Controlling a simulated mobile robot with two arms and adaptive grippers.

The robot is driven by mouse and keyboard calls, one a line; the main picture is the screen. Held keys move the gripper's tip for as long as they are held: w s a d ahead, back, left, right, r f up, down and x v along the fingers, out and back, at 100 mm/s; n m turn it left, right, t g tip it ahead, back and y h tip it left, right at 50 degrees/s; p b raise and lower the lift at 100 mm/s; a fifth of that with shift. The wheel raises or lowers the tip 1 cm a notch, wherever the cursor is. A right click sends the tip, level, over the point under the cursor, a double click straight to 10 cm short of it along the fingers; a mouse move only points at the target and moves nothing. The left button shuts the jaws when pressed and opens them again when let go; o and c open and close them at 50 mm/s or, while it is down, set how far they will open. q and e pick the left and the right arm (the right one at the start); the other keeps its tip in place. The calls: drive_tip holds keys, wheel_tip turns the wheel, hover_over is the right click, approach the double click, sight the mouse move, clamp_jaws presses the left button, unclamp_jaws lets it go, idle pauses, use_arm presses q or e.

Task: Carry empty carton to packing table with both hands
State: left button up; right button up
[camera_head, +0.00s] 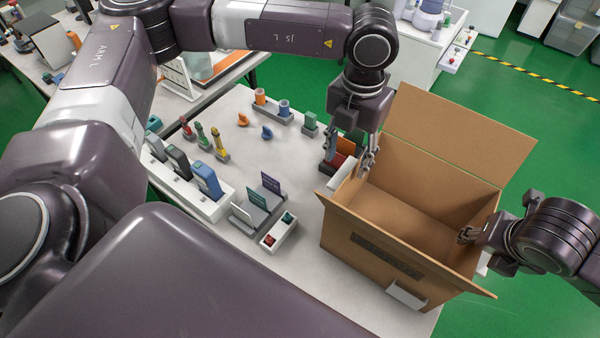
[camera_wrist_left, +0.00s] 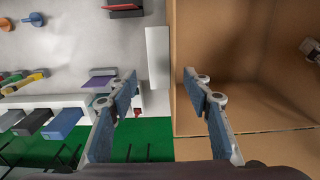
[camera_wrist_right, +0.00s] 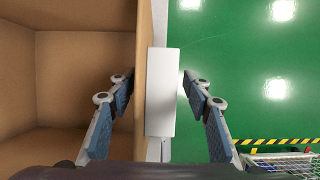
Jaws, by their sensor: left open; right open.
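The brown cardboard carton (camera_head: 400,215) stands open and empty on the right end of the table (camera_head: 290,290), its large back flap (camera_head: 460,125) raised. My left gripper (camera_head: 366,162) is open at the carton's left wall; in the left wrist view its fingers (camera_wrist_left: 165,88) lie either side of that wall's edge. A white block (camera_wrist_left: 158,57) sits along the wall's outside. My right gripper (camera_head: 467,236) is open at the right wall. In the right wrist view its fingers (camera_wrist_right: 155,88) straddle the wall and another white block (camera_wrist_right: 161,92). Contact cannot be told.
Handheld testers in a white rack (camera_head: 190,180), a card holder (camera_head: 258,208) and a small tray (camera_head: 279,234) stand left of the carton. Green floor (camera_head: 520,300) is open at the right.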

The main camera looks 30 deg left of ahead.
drive_tip(key=shift+r, duration=0.3)
use_arm(q)
wheel_tip(320, 180, up, 5)
drive_tip(key=shift+f, duration=0.15)
use_arm(e)
drive_tip(key=v, duration=1.1)
drive_tip(key=shift+s+r, duration=0.15)
drive_tip(key=shift+r, duration=0.05)
